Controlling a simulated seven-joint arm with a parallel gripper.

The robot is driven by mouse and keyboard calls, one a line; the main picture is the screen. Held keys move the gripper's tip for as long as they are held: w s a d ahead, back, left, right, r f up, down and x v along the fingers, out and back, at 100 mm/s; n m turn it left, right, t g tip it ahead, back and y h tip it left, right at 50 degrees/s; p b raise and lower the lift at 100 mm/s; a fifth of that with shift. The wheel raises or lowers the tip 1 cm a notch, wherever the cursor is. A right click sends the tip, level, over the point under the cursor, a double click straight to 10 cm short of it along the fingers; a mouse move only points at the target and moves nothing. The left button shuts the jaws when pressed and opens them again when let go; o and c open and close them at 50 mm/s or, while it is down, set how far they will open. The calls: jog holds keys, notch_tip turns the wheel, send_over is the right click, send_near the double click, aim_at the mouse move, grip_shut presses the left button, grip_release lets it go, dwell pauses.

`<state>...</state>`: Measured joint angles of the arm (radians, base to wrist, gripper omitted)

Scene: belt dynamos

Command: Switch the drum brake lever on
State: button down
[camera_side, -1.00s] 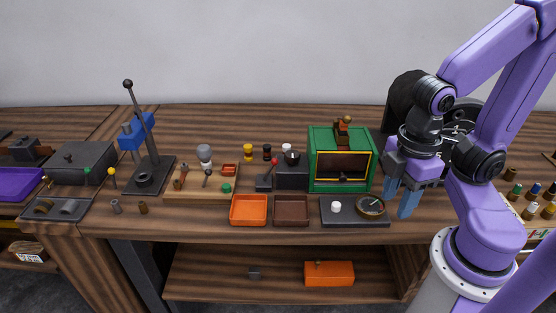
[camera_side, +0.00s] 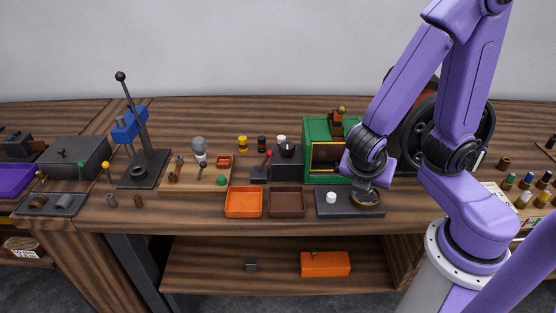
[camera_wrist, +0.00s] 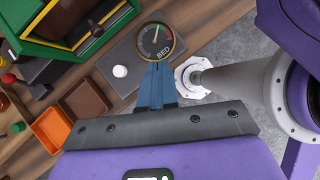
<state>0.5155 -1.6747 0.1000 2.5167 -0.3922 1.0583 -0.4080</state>
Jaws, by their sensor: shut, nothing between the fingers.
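A small lever with a red knob (camera_side: 268,155) stands on a dark block left of the green cabinet; I cannot tell whether it is the drum brake lever. A red knob (camera_wrist: 8,78) shows at the left edge of the wrist view. A large black drum (camera_side: 477,115) stands behind my arm, partly hidden by it. My gripper (camera_wrist: 158,68) is shut and empty, its blue fingertips at the lower edge of the round dial marked BED (camera_wrist: 156,41). Whether they touch it is unclear. In the side view the fingers are mostly hidden by my wrist.
The green cabinet (camera_side: 313,168) is close to my wrist. A dark plate (camera_side: 325,210) carries a white knob (camera_side: 331,197) and the dial. Orange (camera_side: 243,215) and brown (camera_side: 286,213) trays lie left of it. A tall black-handled press (camera_side: 143,183) stands further left.

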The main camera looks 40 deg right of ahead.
jog(key=w+a+f+n+t+h, duration=0.1)
jog(key=w+a+n+t, duration=0.1)
jog(key=n, duration=0.6)
jog(key=w+a+f+n+t+h, duration=0.1)
jog(key=w+a+n+t, duration=0.1)
jog(key=w+n+t, duration=0.3)
jog(key=w+a+f+n+t+h, duration=0.1)
jog(key=n+t, duration=0.4)
jog(key=n, duration=0.8)
jog(key=shift+w+a+f+h, duration=0.15)
jog(key=shift+w+a+h, duration=0.1)
jog(key=shift+w+a, duration=0.4)
jog(key=shift+w+a+f+h, duration=0.1)
jog(key=shift+w+a+h, duration=0.15)
jog(key=shift+w+a, duration=0.35)
jog(key=n, duration=0.1)
jog(key=a+n+t+y, duration=0.1)
jog(key=shift+w+f+n, duration=0.2)
jog(key=shift+f+n, duration=0.2)
jog(key=shift+w+d, duration=0.1)
